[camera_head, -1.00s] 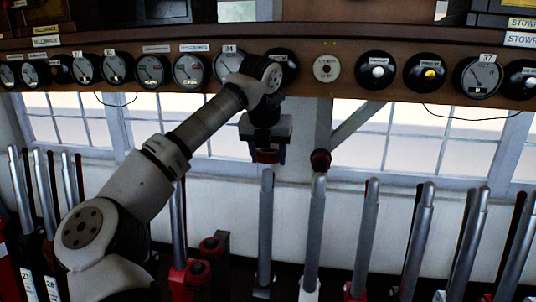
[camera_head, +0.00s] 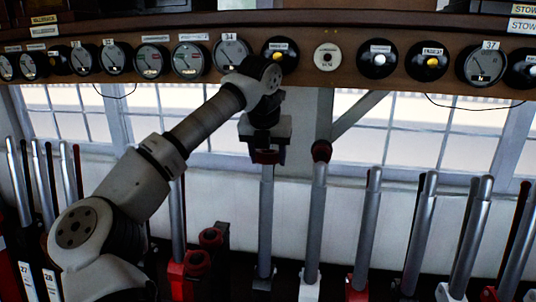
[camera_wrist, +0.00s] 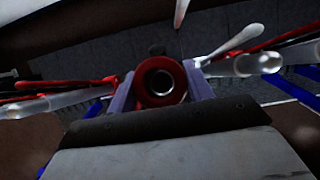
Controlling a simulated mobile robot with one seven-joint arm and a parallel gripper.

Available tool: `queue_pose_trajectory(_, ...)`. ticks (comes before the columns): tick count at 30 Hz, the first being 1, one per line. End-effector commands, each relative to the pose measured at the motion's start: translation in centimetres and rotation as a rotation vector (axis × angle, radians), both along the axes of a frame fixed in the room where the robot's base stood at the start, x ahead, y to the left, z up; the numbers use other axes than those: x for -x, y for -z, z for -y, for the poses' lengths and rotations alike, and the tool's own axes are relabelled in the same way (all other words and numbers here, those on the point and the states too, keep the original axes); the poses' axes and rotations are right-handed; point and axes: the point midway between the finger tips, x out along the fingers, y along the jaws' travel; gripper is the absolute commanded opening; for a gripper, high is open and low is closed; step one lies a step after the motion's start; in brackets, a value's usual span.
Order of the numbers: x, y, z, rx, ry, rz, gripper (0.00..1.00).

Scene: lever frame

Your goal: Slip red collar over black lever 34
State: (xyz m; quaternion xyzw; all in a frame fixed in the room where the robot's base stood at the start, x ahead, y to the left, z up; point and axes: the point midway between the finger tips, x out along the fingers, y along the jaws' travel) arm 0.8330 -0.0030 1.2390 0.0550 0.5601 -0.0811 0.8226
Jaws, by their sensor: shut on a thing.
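My gripper (camera_head: 267,152) points down and is shut on a red collar (camera_head: 265,157). In the wrist view the collar (camera_wrist: 146,84) is a ring between the two fingers, with a grey round shape inside its hole. A grey lever (camera_head: 265,220) with a dark base stands upright directly under the collar. Its top end meets the collar's underside or is inside it; I cannot tell how deep. No number shows on this lever, but a gauge labelled 34 (camera_head: 231,55) is above, slightly left.
The lever to the right (camera_head: 316,220) has a dark red collar (camera_head: 321,151) on its top. Several grey levers stand at both sides. The gauge shelf (camera_head: 345,68) runs behind, above the windows.

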Motion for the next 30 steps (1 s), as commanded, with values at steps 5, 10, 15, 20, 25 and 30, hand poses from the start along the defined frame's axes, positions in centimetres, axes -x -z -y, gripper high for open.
queue_pose_trajectory(5,0.1,0.6,0.0,0.0,0.0,0.001,0.31)
queue_pose_trajectory(10,0.2,1.2,0.0,0.0,0.0,0.001,0.31)
queue_pose_trajectory(15,0.3,1.7,0.0,-0.001,0.001,0.001,0.31)
queue_pose_trajectory(20,0.4,2.1,0.0,-0.001,0.001,0.001,0.31)
queue_pose_trajectory(25,0.4,2.6,-0.1,-0.001,0.001,0.001,0.31)
queue_pose_trajectory(30,0.5,3.1,-0.1,-0.001,0.0,0.0,0.31)
